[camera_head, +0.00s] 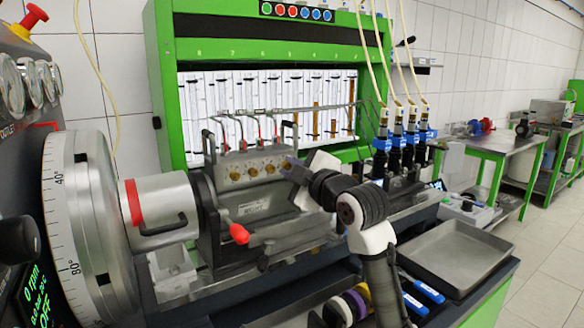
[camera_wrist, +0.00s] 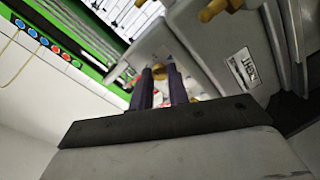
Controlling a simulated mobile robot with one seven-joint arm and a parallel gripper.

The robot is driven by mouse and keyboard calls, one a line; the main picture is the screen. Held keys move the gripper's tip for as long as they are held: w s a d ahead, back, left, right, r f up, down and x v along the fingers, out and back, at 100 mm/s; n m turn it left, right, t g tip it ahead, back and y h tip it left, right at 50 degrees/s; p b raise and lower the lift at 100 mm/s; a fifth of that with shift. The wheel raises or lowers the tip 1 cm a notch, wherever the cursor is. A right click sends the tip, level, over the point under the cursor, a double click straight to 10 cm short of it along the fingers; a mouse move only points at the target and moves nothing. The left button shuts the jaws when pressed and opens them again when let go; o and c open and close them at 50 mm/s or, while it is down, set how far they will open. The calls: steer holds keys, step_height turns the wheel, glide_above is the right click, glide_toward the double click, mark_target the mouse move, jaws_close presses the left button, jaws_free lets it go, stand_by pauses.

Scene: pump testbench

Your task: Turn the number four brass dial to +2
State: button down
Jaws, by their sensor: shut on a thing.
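A grey pump block on the testbench carries a row of small brass dials (camera_head: 253,172) on its sloped face. My gripper (camera_head: 289,165) reaches in from the right to the right end of this row, and its fingers hide the dial there. In the wrist view, the two dark fingers of my gripper (camera_wrist: 161,76) are closed in on a brass dial (camera_wrist: 171,59) that shows partly between and behind their tips. The dial numbers and the scale marks are too small to read.
A green test cabinet (camera_head: 270,49) with glass tubes stands behind the block. A red-tipped lever (camera_head: 239,234) sticks out in front. Black injectors with blue clamps (camera_head: 397,143) stand to the right. An empty metal tray (camera_head: 452,252) lies at the right front.

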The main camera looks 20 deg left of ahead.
steer(key=shift+m+p, duration=0.3)
steer(key=shift+m, duration=1.2)
steer(key=c, duration=1.6)
jaws_free()
steer(key=b+v, duration=0.3)
steer(key=v, duration=1.1)
steer(key=shift+f, duration=0.1)
